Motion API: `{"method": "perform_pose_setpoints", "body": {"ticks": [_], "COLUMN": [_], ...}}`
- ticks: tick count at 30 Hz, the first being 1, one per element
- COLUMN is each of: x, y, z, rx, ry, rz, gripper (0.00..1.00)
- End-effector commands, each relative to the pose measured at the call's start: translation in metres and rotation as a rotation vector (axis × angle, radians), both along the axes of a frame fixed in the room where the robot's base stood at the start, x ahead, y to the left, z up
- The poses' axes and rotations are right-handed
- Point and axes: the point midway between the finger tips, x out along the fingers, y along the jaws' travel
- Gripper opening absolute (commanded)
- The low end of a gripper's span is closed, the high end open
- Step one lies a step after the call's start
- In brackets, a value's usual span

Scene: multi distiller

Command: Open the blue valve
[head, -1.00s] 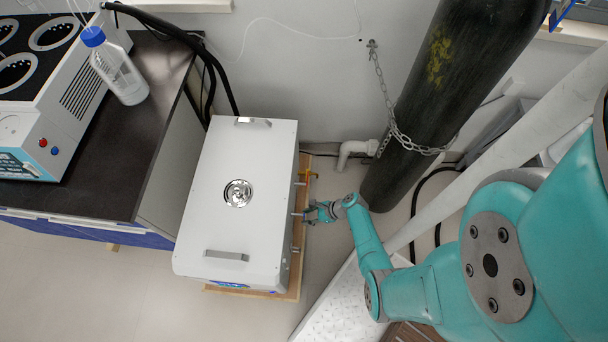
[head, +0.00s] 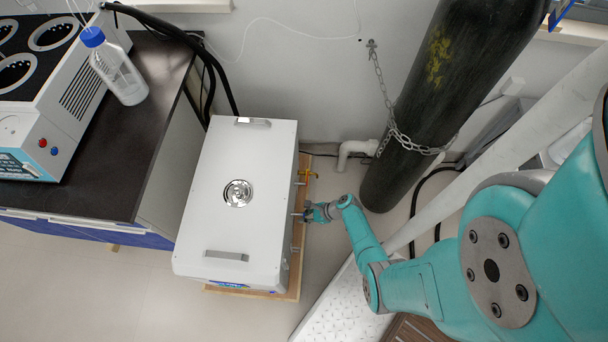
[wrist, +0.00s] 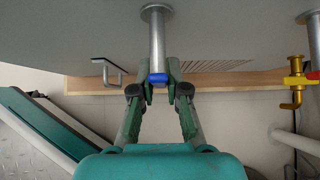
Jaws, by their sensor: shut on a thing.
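The blue valve (wrist: 157,79) sits at the end of a metal pipe from the white box (head: 238,200). In the wrist view it lies between the fingertips of my gripper (wrist: 158,88), which is shut on it. In the head view my gripper (head: 308,212) is at the right side of the box, and the valve is too small there to make out clearly. Part of the valve is hidden by the fingers.
A yellow valve (wrist: 297,82) on another pipe is to the right in the wrist view. A dark gas cylinder (head: 440,90) held by a chain stands behind my arm. A black-topped bench (head: 110,160) is left of the box.

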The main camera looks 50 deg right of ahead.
Motion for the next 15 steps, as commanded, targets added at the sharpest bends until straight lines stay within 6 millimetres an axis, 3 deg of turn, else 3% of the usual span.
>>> {"method": "perform_pose_setpoints", "body": {"ticks": [15], "x": [0.0026], "y": [-0.0043], "z": [0.0004], "rx": [-0.200], "ry": [-0.132], "rz": [-0.001], "gripper": [0.00]}}
